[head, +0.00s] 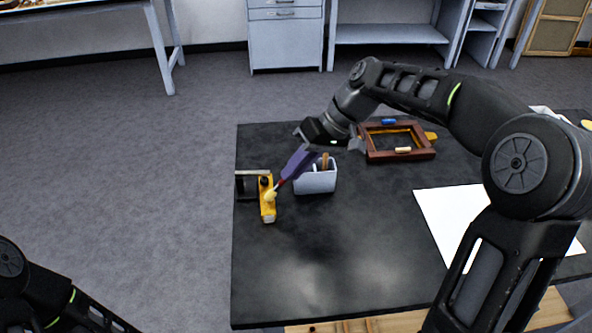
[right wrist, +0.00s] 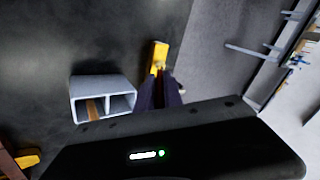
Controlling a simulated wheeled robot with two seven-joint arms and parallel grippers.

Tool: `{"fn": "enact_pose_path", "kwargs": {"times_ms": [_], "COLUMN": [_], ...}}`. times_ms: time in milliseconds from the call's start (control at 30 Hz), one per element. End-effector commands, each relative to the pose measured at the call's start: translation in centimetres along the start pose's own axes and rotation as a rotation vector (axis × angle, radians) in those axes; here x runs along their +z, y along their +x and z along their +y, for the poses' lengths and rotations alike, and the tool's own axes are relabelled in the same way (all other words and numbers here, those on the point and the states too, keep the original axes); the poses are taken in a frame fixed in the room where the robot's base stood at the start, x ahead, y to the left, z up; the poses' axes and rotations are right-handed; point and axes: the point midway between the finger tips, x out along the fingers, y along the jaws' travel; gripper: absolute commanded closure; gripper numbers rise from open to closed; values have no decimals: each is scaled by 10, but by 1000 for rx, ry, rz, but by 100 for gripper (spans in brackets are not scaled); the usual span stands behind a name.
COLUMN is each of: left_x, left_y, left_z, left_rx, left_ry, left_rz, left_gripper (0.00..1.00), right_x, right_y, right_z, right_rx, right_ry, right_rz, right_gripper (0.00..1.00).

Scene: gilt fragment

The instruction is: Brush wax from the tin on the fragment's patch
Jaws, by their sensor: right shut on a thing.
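My right gripper (head: 288,174), with purple fingers, is shut on a slim brush. The brush's red part (head: 281,184) shows just past the fingertips and points down left. Its pale tip (head: 271,196) is over the yellow gilt fragment (head: 268,212); I cannot tell whether they touch. The fragment lies beside a dark block with a pale bar (head: 252,173) near the table's left edge. In the right wrist view the fragment (right wrist: 160,50) shows beyond the fingertips (right wrist: 158,82). I cannot pick out the wax tin or the patch with certainty. My left gripper is out of view.
A pale grey two-part holder (head: 315,181) with wooden-handled tools stands just right of the brush. A brown frame (head: 372,152) with small pieces around it lies farther back. White paper (head: 440,212) lies at right. The dark tabletop's front left (head: 290,270) is clear.

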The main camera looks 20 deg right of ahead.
Motion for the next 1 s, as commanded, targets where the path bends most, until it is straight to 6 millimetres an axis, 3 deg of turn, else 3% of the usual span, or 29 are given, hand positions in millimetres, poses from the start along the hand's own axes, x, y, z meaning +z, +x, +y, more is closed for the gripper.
{"fn": "enact_pose_path", "kwargs": {"times_ms": [467, 1000], "left_x": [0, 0], "left_y": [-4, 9], "left_z": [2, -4], "left_rx": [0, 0], "left_ry": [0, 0], "left_rz": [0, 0], "left_gripper": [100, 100], "right_x": [-9, 17], "right_y": [0, 0], "right_z": [4, -7], "right_rx": [1, 0], "right_ry": [0, -1], "right_rz": [1, 1], "right_gripper": [100, 100]}}
